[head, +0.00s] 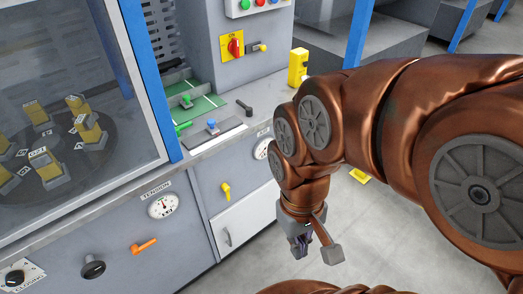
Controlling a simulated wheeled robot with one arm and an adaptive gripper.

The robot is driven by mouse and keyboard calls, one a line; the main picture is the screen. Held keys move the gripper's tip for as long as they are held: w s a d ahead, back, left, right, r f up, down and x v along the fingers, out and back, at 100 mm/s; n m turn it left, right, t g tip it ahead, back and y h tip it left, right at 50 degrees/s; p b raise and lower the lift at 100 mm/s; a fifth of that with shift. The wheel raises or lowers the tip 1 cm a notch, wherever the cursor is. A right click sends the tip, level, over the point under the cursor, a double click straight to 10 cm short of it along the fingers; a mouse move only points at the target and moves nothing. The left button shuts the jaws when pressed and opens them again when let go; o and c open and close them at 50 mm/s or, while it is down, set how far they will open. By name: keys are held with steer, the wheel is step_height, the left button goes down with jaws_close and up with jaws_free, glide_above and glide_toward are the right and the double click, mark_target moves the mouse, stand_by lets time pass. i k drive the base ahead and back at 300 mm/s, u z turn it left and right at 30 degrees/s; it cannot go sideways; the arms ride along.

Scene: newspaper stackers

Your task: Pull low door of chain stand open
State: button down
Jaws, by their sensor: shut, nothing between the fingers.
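A pale low door (252,220) with a small dark upright handle (228,237) near its left edge is in the lower middle of the head view. It is set in the front of a grey cabinet (205,190) and looks closed. My gripper (301,249) points down to the right of the door, over the floor and apart from the handle. Its fingers are small and dark here, shut with nothing between them. My copper arm comes in from the right and hides part of the cabinet's right end.
Above the door are a yellow knob (226,190) and a partly hidden gauge (262,149). An orange lever (144,245) and a tension gauge (162,205) are to the left. A blue-framed window (160,110) rises above. A yellow block (298,67) stands at the back. Grey floor shows below my gripper.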

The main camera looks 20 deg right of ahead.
mark_target(234, 224)
steer(key=u, duration=1.1)
steer(key=k, duration=1.05)
steer(key=z, duration=1.1)
steer(key=i, duration=0.5)
